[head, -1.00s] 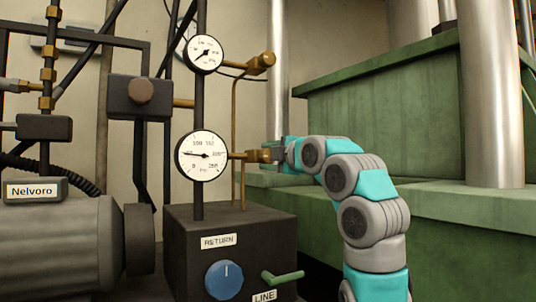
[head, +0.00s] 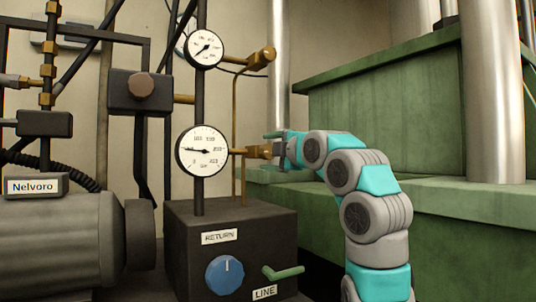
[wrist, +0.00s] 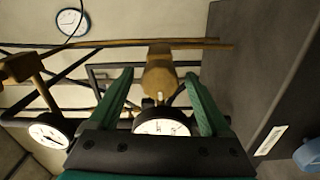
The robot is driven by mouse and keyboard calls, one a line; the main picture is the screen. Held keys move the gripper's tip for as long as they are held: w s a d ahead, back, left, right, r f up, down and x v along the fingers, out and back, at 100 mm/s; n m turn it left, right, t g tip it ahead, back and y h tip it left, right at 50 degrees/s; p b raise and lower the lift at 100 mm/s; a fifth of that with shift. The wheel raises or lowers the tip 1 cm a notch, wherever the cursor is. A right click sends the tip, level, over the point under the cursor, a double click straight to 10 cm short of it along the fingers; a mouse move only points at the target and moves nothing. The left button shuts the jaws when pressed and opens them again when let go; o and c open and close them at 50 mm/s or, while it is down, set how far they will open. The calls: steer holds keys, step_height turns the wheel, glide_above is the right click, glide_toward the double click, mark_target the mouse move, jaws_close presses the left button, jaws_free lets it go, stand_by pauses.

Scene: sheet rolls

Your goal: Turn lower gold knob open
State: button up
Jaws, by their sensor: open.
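The lower gold knob (head: 264,151) sticks out to the right of the lower round gauge (head: 202,150) on a short brass stem. In the wrist view the knob (wrist: 158,74) lies between and just beyond my two green fingertips, with a gap on each side. My gripper (head: 274,144) is open at the knob's right end, with one finger showing above it. It also shows in the wrist view (wrist: 160,85). The lower gauge face (wrist: 160,122) is partly hidden behind my gripper's body. The knob's end face is hard to make out in the head view.
The upper gold knob (head: 262,58) and upper gauge (head: 205,48) are above. Below stands a dark box (head: 190,240) with a blue dial (head: 225,275) and green lever (head: 284,272). A thin brass pipe (head: 236,110) runs close by. Green blocks (head: 385,120) stand right.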

mark_target(270, 153)
steer(key=b+v, duration=0.3)
steer(key=v, duration=0.3)
steer(key=shift+s+d+f, duration=0.1)
steer(key=shift+d+f, duration=0.05)
steer(key=shift+s+d+b, duration=0.25)
steer(key=shift+s+b, duration=0.1)
steer(key=shift+s, duration=0.1)
